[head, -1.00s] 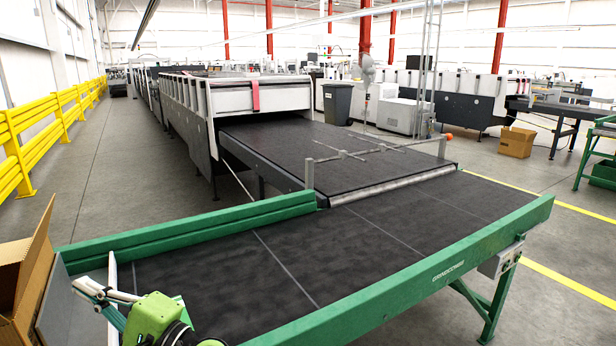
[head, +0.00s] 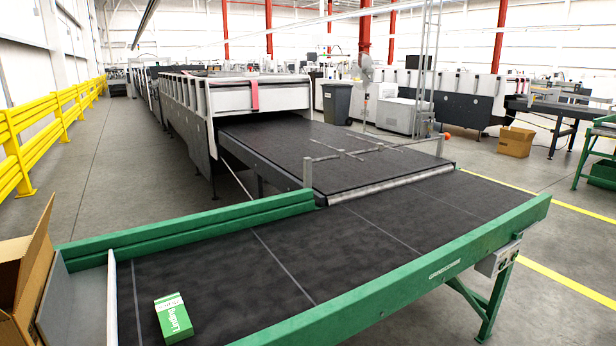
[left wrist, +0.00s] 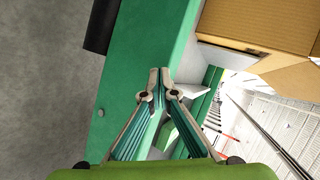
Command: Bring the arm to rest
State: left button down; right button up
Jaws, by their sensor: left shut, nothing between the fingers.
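My left gripper (left wrist: 159,75) shows in the left wrist view with its two fingertips together and nothing between them. It is over or near a green conveyor frame (left wrist: 140,60); the distance is hard to tell. Neither arm shows in the head view now. My right gripper is in no view.
A green and white carton (head: 173,317) lies on the dark belt (head: 240,255) near its left end. An open cardboard box (head: 22,285) stands at the left edge; cardboard also shows in the left wrist view (left wrist: 255,25). Yellow railing (head: 50,120) lines the left aisle, whose floor is clear.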

pick_arm(q)
jog(key=s+d+f+n+g+h, duration=0.1)
jog(key=s+d+f+h, duration=0.35)
jog(key=s+d, duration=0.4)
jog(key=s+d+f+n+g+h, duration=0.2)
jog(key=s+d+f+h, duration=0.2)
jog(key=s+d+h, duration=0.35)
jog(key=s+f+g+y, duration=0.1)
jog(key=s+f+y, duration=0.15)
jog(key=f, duration=2.55)
jog(key=s+a+f+g, duration=0.1)
jog(key=s+a+f, duration=0.1)
jog(key=s+f, duration=1.3)
jog(key=shift+s+a+m, duration=0.3)
jog(key=shift+s+m, duration=0.1)
jog(key=shift+s, duration=0.75)
